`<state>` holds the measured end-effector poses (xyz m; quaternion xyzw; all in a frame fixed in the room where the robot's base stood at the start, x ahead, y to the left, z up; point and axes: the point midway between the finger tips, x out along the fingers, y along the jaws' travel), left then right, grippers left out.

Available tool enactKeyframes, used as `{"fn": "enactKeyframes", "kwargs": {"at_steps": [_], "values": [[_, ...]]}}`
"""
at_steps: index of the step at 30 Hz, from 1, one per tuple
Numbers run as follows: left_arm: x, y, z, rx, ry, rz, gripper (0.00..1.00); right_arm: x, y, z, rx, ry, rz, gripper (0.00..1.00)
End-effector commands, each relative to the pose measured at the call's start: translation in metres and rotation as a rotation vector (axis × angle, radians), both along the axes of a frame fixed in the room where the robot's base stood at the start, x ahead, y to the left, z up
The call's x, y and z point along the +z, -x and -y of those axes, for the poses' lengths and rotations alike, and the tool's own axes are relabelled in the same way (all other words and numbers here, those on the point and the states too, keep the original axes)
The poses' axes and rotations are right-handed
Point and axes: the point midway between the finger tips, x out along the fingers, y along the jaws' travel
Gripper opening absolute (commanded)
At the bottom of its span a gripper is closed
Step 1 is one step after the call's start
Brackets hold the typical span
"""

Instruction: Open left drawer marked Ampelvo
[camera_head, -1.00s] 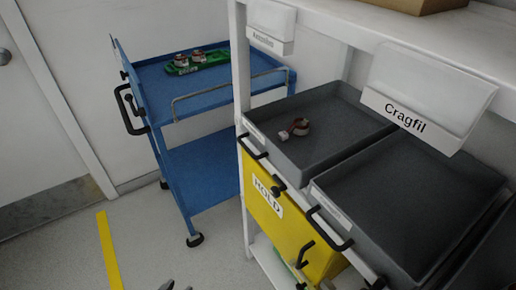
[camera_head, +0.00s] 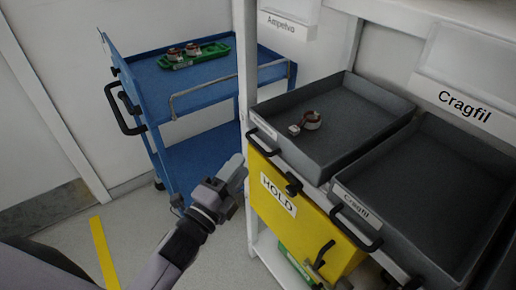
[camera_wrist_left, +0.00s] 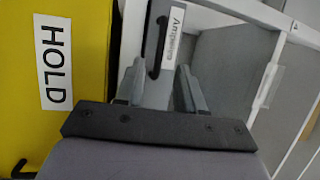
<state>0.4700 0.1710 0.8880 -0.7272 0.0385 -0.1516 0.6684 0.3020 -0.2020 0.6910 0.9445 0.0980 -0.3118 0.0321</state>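The left grey drawer (camera_head: 372,104) is an open-topped tray on the white rack, with a black handle (camera_head: 262,143) and a small front label. It holds a copper-coloured part with a white block (camera_head: 308,121). A sign above reads Ampelvo (camera_head: 281,22). My left gripper (camera_head: 238,165) is in front and left of that handle, apart from it. In the left wrist view its fingers (camera_wrist_left: 160,85) are spread and empty, with the drawer's Ampelvo label (camera_wrist_left: 174,35) and handle (camera_wrist_left: 156,45) beyond them. Small grey tips at the bottom edge may be my right gripper (camera_head: 343,284), mostly out of frame.
The Cragfil drawer (camera_head: 430,185) sits right of it. A yellow HOLD panel (camera_head: 318,232) with black handles is below. A blue cart (camera_head: 205,92) carrying a green tray (camera_head: 207,57) stands behind left. A white post (camera_head: 246,70) rises beside the drawer's left edge.

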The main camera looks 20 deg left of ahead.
Motion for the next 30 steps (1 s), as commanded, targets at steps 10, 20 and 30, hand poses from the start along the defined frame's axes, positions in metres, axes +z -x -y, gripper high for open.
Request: {"fn": "enactKeyframes", "kwargs": {"at_steps": [10, 20, 30], "values": [[0.009, -0.041, 0.011, 0.0, 0.005, 0.0, 0.38, 0.006, 0.0, 0.0, 0.0, 0.0, 0.0, 0.43], [0.011, -0.064, 0.017, 0.0, 0.005, -0.004, 0.38, 0.008, 0.0, 0.0, -0.001, 0.001, 0.0, 0.43], [0.011, -0.064, 0.017, 0.0, 0.005, -0.004, 0.18, 0.008, 0.0, 0.0, -0.001, 0.0, 0.0, 0.43]]}}
